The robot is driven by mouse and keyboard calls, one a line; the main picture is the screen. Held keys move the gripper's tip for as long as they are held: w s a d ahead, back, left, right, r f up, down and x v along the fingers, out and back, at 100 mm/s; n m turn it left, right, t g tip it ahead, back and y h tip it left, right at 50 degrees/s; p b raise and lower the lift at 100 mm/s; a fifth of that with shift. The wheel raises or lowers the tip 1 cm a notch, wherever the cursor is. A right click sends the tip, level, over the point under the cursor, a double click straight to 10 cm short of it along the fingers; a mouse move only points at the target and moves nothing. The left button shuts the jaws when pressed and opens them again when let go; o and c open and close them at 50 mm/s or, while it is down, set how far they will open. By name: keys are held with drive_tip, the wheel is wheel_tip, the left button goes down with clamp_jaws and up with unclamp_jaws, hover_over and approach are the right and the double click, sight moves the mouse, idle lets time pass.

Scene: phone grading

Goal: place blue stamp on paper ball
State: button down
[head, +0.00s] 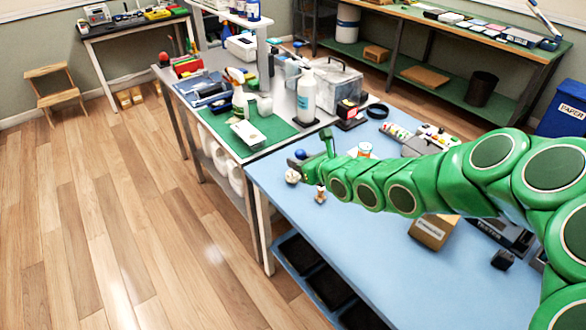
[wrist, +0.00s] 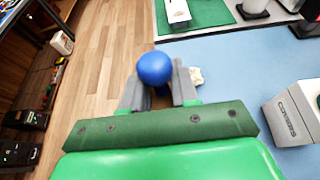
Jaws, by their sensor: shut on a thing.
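My gripper (head: 299,163) is above the near-left corner of the blue table. In the wrist view my gripper (wrist: 159,88) is shut on the blue stamp (wrist: 154,68), whose round blue knob shows between the fingers. The knob of the blue stamp (head: 300,154) also shows in the head view. The crumpled whitish paper ball (head: 292,176) is at the table's corner, close to the gripper tip. In the wrist view the paper ball (wrist: 196,77) is partly hidden behind the right finger. I cannot tell whether stamp and ball touch.
The blue table (head: 330,240) is fairly clear in front. A small wooden-coloured figure-like item (head: 320,193) stands near the gripper. A cardboard box (head: 432,232) lies under my arm. A green mat (head: 262,135) with bottles is on the adjoining bench. A grey box (wrist: 295,112) is at right.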

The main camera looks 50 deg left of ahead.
drive_tip(key=w+a+f, duration=0.2)
drive_tip(key=a, duration=0.1)
drive_tip(key=w+a+f, duration=0.2)
drive_tip(key=a+f, duration=0.1)
drive_tip(key=a, duration=0.1)
drive_tip(key=w+a+f, duration=0.2)
drive_tip(key=a+f, duration=0.1)
drive_tip(key=shift+a+f, duration=0.2)
drive_tip(key=shift+a, duration=0.1)
drive_tip(key=shift+w+a+f, duration=0.2)
drive_tip(key=shift+a+f, duration=0.3)
drive_tip(key=shift+f, duration=1.65)
drive_tip(key=c, duration=0.8)
unclamp_jaws()
drive_tip(key=shift+f, duration=0.1)
drive_tip(key=shift+c, duration=0.2)
